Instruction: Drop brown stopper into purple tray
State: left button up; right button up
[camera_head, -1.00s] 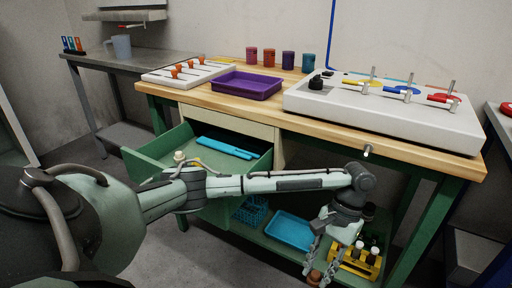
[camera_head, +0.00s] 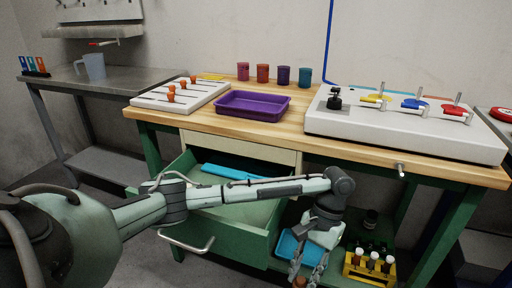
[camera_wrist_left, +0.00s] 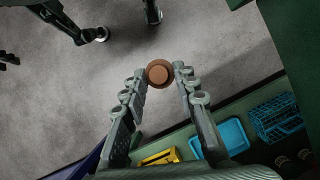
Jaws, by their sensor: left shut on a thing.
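The brown stopper (camera_wrist_left: 159,73) is held between the fingertips of my left gripper (camera_wrist_left: 160,76) in the left wrist view, above the grey floor. In the head view my left gripper (camera_head: 308,272) hangs low in front of the bench's lower shelf, shut on the stopper (camera_head: 299,282) at the picture's bottom edge. The purple tray (camera_head: 252,113) sits on the wooden bench top, well above and to the left of the gripper. It looks empty. My right gripper is not in view.
A white valve panel (camera_head: 400,134) and a white rack with orange knobs (camera_head: 182,96) flank the tray. Several coloured cups stand behind. A yellow vial rack (camera_head: 370,268) is on the lower shelf.

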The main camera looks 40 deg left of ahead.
aim_at(253, 105)
jog(key=k+j+z, duration=0.2)
jog(key=j+z, duration=0.25)
jog(key=k+j+z, duration=0.65)
jog(key=j+z, duration=0.2)
jog(key=k+j, duration=0.55)
jog(key=k+j+z, duration=0.1)
jog(key=k+j, duration=0.45)
jog(key=k, duration=0.15)
jog(key=k+j, duration=0.1)
jog(key=j, duration=0.2)
jog(key=k+j+z, duration=0.1)
jog(key=j, duration=0.2)
jog(key=k+j, duration=0.1)
jog(key=j, duration=0.2)
jog(key=j+z, duration=0.15)
jog(key=j, duration=0.35)
jog(key=k, duration=0.05)
